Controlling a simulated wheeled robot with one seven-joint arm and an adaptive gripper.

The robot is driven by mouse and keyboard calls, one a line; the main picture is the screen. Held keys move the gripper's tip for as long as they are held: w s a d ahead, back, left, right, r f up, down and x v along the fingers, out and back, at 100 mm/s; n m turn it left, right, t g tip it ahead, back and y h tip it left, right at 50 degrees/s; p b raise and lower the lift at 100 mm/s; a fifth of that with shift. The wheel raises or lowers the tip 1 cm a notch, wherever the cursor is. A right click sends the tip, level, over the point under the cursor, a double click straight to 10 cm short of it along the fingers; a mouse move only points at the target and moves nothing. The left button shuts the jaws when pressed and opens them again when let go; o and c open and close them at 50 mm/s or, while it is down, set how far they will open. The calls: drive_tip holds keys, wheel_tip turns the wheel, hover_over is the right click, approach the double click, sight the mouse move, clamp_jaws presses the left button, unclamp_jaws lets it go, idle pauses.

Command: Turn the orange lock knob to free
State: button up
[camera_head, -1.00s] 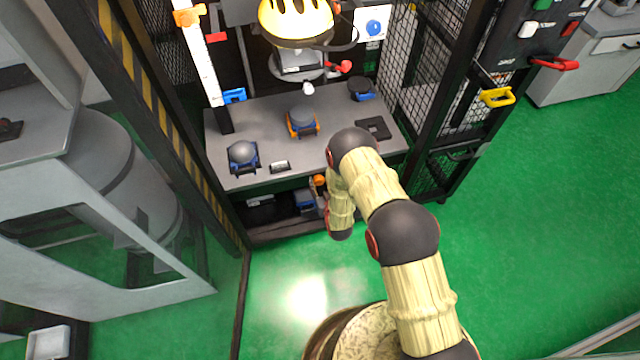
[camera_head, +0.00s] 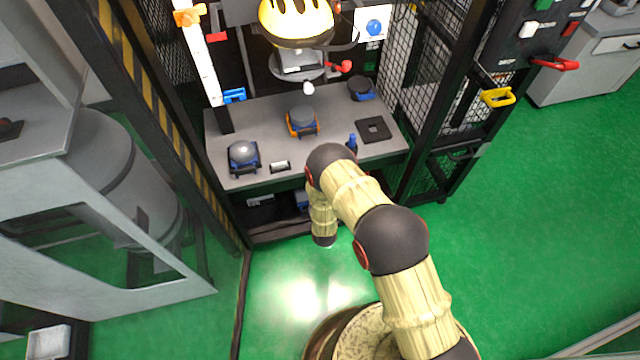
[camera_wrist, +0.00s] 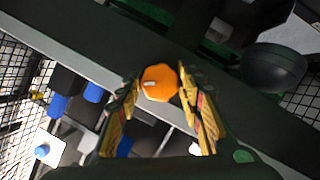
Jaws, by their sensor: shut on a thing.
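The orange lock knob (camera_wrist: 159,82) is round with a small white mark on its left side. It sits in front of a dark beam in the wrist view. My gripper (camera_wrist: 160,90) has its yellow fingers on either side of the knob, shut on it. In the head view my arm hides both the knob and the gripper, under the front edge of the grey bench (camera_head: 265,108).
On the bench stand several blue-based pieces, among them a grey dome (camera_head: 242,153) and an orange-and-blue holder (camera_head: 302,122). A black square pad (camera_head: 373,130) lies at right. A striped post (camera_head: 150,110) and a mesh cage (camera_head: 405,60) flank the bench. Green floor is clear at right.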

drive_tip(key=n+t+h, duration=0.1)
drive_tip(key=n, duration=0.2)
drive_tip(key=n+t+h, duration=0.1)
drive_tip(key=n, duration=0.2)
drive_tip(key=n+t, duration=0.1)
drive_tip(key=n, duration=0.2)
drive_tip(key=shift+a+f+t+h, duration=0.2)
drive_tip(key=shift+t+h, duration=0.1)
drive_tip(key=shift+h, duration=0.1)
drive_tip(key=shift+n, duration=0.3)
drive_tip(key=o, duration=1.1)
drive_tip(key=shift+d, duration=0.1)
drive_tip(key=shift+s, duration=0.1)
drive_tip(key=s+a, duration=0.1)
drive_tip(key=s, duration=1)
drive_tip(key=shift+s+a, duration=0.2)
drive_tip(key=shift+s, duration=0.2)
